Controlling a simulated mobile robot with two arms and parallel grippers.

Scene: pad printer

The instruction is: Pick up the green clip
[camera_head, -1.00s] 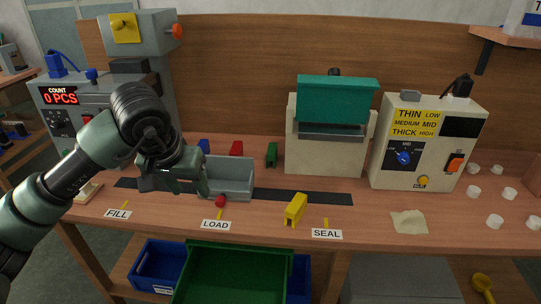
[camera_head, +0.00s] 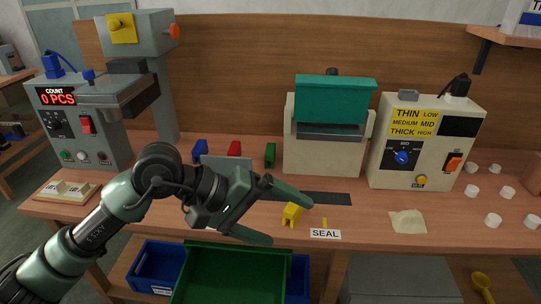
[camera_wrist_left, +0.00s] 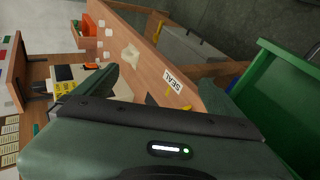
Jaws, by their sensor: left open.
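The green clip (camera_head: 270,154) stands at the back of the table, left of the teal-topped sealer, in the head view. A red clip (camera_head: 234,149) and a blue clip (camera_head: 200,150) stand to its left. A yellow clip (camera_head: 292,213) lies near the front edge. My left gripper (camera_head: 290,216) is open and empty, its fingers pointing right on either side of the yellow clip as seen from the head. I cannot tell whether they touch it. In the left wrist view the fingers are spread and the green clip cannot be made out.
The sealer (camera_head: 327,150) and the control box (camera_head: 424,145) stand at the back right. A grey bin behind my arm is mostly hidden. A green crate (camera_head: 228,281) sits below the table's front. Beige cloth (camera_head: 408,222) and several white caps lie at right.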

